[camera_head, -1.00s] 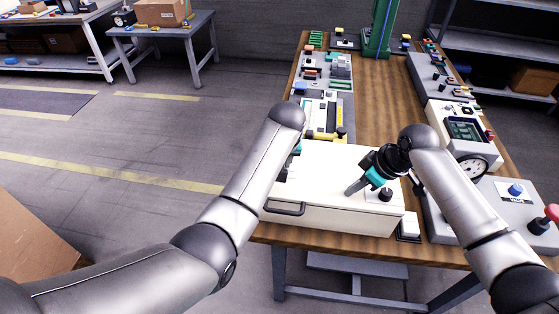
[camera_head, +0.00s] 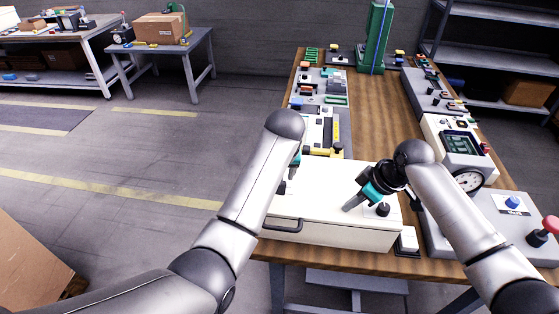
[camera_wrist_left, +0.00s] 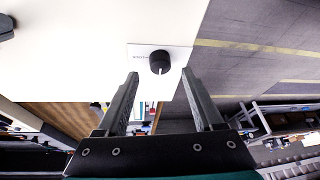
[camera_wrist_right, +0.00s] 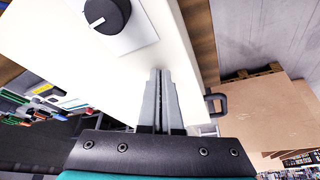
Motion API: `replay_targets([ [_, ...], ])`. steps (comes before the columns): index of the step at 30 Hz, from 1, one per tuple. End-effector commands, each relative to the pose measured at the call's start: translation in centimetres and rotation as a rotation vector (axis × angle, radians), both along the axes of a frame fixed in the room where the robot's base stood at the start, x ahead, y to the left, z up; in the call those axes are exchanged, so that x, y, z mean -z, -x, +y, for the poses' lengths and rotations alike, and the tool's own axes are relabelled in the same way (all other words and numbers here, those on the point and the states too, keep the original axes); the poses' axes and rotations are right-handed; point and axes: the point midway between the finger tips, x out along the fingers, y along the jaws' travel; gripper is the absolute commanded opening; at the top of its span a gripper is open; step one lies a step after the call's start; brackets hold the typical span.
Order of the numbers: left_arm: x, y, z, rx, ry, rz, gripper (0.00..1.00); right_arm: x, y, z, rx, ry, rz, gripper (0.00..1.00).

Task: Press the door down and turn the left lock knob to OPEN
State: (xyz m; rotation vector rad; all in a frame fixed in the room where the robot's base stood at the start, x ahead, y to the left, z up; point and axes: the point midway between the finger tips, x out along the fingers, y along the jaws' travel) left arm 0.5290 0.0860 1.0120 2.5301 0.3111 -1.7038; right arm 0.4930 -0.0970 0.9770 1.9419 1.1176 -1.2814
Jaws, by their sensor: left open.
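The white door (camera_head: 325,196) is the broad top of a box on the table, and it looks closed. The left lock knob (camera_wrist_left: 160,62), black on a white label plate, shows in the left wrist view; its lettering is too small to read. My left gripper (camera_wrist_left: 160,75) is open, its fingertips just short of the knob and to either side of it. In the head view my left arm mostly hides it. My right gripper (camera_head: 348,207) is shut and empty, fingertips down at the door top beside the right knob (camera_head: 383,209). That knob also shows in the right wrist view (camera_wrist_right: 107,14).
A dark handle (camera_head: 283,226) sticks out of the box front. A grey panel with a red-topped lever (camera_head: 550,224) and a gauge unit (camera_head: 466,181) stand on the right. Small devices line the left table edge. The wooden table middle (camera_head: 378,115) is clear.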

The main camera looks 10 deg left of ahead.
Motion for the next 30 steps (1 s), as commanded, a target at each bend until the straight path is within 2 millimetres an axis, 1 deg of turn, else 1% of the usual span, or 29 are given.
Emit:
replay_targets([
  [1,-0.9,0.3,-0.2,0.001,0.002,-0.005,0.69,0.7,0.5,0.0,-0.003,0.006,0.018,0.00],
  [9,-5.4,2.1,-0.8,0.001,0.002,-0.003,0.69,0.7,0.6,0.0,-0.003,0.006,0.018,0.00],
  [12,-6.7,2.6,-1.0,0.001,0.001,-0.003,0.69,0.7,0.6,0.0,-0.004,0.005,0.019,0.00],
  [15,-7.6,3.0,-1.1,0.000,0.000,-0.002,0.69,0.7,0.6,0.0,-0.005,0.005,0.019,0.00],
  [19,-8.1,3.3,-1.1,0.000,0.000,0.000,0.69,0.7,0.6,0.0,-0.005,0.005,0.019,0.00],
  [30,-8.3,3.3,-1.1,0.000,0.000,0.000,0.69,0.5,0.6,0.0,-0.005,0.005,0.019,0.00],
])
